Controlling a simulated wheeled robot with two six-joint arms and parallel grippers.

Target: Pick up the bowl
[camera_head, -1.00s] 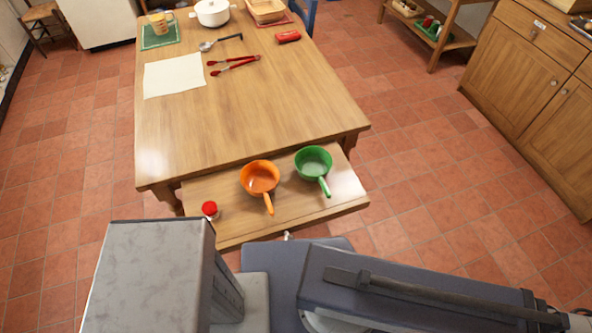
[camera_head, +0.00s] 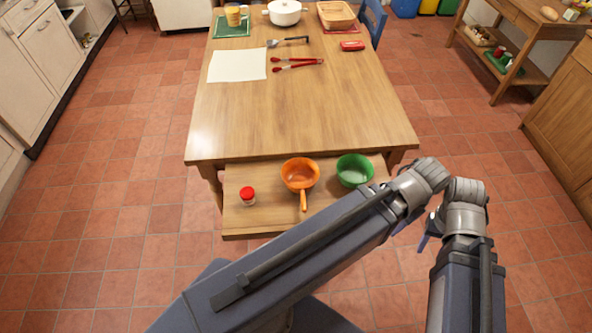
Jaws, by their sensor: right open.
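My right gripper (camera_head: 428,238) is open, small and mostly hidden by my arm, to the right of and apart from both bowls.
The wooden table (camera_head: 300,110) carries red tongs (camera_head: 298,64), a white sheet (camera_head: 237,65), a white pot (camera_head: 284,12) and a basket (camera_head: 338,14). The tiled floor on the left is clear.

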